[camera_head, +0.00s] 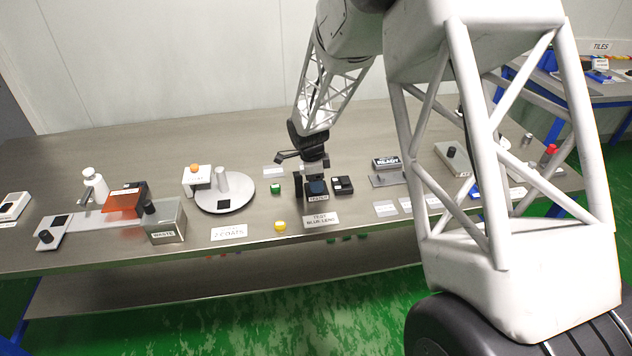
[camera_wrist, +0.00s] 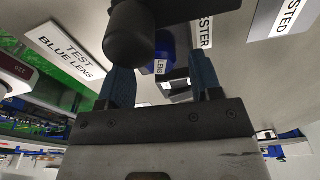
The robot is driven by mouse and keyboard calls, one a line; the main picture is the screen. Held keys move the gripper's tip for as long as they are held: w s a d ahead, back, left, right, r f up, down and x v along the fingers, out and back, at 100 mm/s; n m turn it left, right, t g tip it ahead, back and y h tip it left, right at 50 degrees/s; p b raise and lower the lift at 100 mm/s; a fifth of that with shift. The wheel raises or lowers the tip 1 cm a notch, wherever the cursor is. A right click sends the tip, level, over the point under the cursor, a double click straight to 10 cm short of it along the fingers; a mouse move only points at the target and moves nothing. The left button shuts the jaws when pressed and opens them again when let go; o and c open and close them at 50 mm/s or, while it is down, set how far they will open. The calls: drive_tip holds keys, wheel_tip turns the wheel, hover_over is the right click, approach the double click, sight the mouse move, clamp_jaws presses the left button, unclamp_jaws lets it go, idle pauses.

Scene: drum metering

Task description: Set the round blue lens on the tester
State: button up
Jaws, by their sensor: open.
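The blue lens (camera_wrist: 165,48) carries a LENS label and lies between my fingers in the wrist view, apart from both. In the head view a dark blue piece (camera_head: 317,187) sits just above the TESTER label (camera_head: 318,198), below my gripper (camera_head: 314,174). My gripper (camera_wrist: 160,65) is open, with a finger on each side of the lens. The lens appears to be at the tester, but its seat and underside are hidden. A dark rounded post (camera_wrist: 130,35) covers part of the wrist view in front of the lens.
A TEST BLUE LENS sign (camera_head: 320,219) lies at the table's front edge. A yellow piece (camera_head: 280,226) lies at front left. A round white platform (camera_head: 225,197) stands farther left.

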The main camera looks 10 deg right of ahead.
wheel_tip(320, 180, up, 11)
drive_tip(key=a, duration=0.1)
drive_tip(key=shift+a+r, duration=0.2)
idle(0.8)
drive_tip(key=s+d+r+n+t, duration=0.1)
drive_tip(key=s+d+r+n, duration=0.1)
drive_tip(key=s+r+n, duration=0.6)
drive_tip(key=s+d+r+n, duration=0.15)
drive_tip(key=s+r, duration=0.35)
drive_tip(key=s, duration=0.6)
drive_tip(key=s+d+r+n+t+y, duration=0.1)
drive_tip(key=s+n, duration=0.8)
drive_tip(key=s, duration=1.3)
drive_tip(key=shift+s+d+r+t, duration=0.25)
drive_tip(key=shift+r+t, duration=0.05)
drive_tip(key=shift+t, duration=0.1)
drive_tip(key=shift+n, duration=0.25)
